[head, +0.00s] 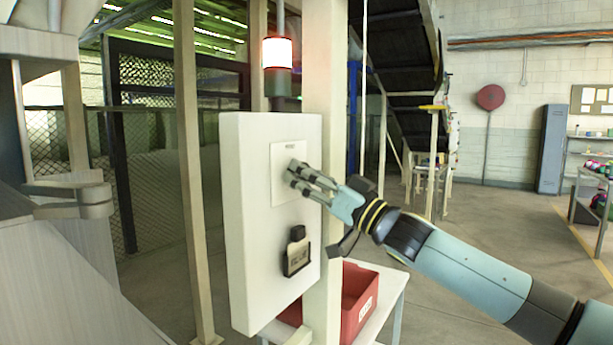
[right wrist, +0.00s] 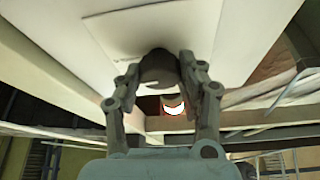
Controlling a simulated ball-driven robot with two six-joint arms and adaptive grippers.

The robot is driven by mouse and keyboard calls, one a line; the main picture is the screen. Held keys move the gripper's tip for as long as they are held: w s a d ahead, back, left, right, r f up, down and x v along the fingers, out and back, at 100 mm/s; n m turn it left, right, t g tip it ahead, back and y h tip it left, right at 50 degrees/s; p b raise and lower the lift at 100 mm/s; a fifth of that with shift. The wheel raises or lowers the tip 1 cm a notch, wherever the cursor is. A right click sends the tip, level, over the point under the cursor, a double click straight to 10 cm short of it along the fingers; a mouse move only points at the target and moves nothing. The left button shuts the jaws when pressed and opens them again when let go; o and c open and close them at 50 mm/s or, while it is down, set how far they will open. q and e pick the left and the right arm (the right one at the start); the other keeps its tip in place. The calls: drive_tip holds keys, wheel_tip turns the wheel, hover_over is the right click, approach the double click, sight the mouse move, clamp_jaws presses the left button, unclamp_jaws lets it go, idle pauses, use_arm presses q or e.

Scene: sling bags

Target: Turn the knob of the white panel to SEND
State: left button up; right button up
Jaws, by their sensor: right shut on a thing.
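The white panel (head: 250,215) is upright on a pale post in the middle of the head view. It has a pale square plate (head: 283,190) with small lettering at its top that I cannot read. My right gripper (head: 296,174) is at this plate, its arm coming from the right. In the right wrist view, the fingers (right wrist: 160,70) are shut on the dark round knob (right wrist: 158,72), one on each side. The gripper mostly hides the knob in the head view, and I cannot tell where the knob points. My left gripper is not in view.
A black holder (head: 297,258) with a dark item is fixed low on the panel. A lit red and white lamp (head: 278,52) stands above it. A red crate (head: 360,318) on a white table is behind, below my right arm. Open floor (head: 500,225) lies to the right.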

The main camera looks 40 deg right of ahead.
drive_tip(key=shift+d+n+g+y+b, duration=0.1)
drive_tip(key=shift+n+g+y+b, duration=0.65)
drive_tip(key=shift+n, duration=2.85)
drive_tip(key=shift+n+g+y+p, duration=0.1)
drive_tip(key=shift+n+g+y, duration=1.35)
drive_tip(key=shift+n, duration=2.15)
drive_tip(key=shift+d+n+g+y+b, duration=0.1)
drive_tip(key=shift+n+g+y+b, duration=0.9)
drive_tip(key=shift+n, duration=2.6)
drive_tip(key=shift+g+h+p, duration=0.4)
drive_tip(key=shift+g+p, duration=0.1)
drive_tip(key=shift+p, duration=0.15)
drive_tip(key=o, duration=1.1)
drive_tip(key=shift+r, duration=0.1)
drive_tip(key=shift+o, duration=0.2)
drive_tip(key=v, duration=1.2)
